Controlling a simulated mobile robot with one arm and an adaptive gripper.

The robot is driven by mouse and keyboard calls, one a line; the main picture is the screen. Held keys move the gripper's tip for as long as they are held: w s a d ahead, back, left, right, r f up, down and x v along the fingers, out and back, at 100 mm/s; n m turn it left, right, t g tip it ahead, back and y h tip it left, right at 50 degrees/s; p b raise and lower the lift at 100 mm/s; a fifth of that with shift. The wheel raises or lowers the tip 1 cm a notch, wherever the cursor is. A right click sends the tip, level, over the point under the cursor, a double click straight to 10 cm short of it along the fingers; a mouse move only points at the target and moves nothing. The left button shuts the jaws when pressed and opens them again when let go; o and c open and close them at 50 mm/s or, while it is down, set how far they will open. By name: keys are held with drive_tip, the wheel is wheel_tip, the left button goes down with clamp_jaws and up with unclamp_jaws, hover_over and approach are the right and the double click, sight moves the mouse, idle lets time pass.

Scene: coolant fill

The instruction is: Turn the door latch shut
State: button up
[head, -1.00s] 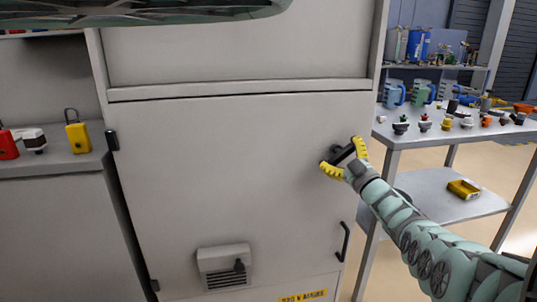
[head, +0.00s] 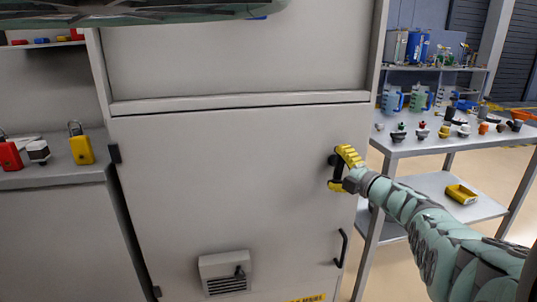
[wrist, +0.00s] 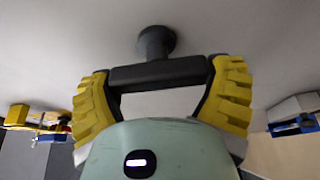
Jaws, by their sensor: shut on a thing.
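The door latch (head: 334,161) is a dark knob with a bar on the right side of the closed light-grey cabinet door (head: 230,190). In the wrist view, the latch bar (wrist: 160,73) lies across between my yellow finger pads, with its round post (wrist: 156,42) running to the door face. My gripper (head: 342,170) is shut on the bar, one pad at each end. In the head view the pads sit one above the other, so the bar stands near upright. My fingers partly hide the latch there.
A dark door handle (head: 341,248) sits below the latch, and a vented box (head: 225,272) is low on the door. A workbench with small parts (head: 400,146) stands at right. Padlocks, one yellow (head: 81,149), rest on the left counter.

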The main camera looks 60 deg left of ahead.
drive_tip(key=shift+f+n+h, duration=0.15)
drive_tip(key=shift+n+h, duration=0.15)
drive_tip(key=shift+n, duration=0.3)
drive_tip(key=o, duration=0.9)
drive_tip(key=shift+a, duration=0.1)
drive_tip(key=shift+o, duration=0.2)
drive_tip(key=shift+d, duration=0.2)
drive_tip(key=d, duration=1.1)
drive_tip(key=shift+d, duration=0.35)
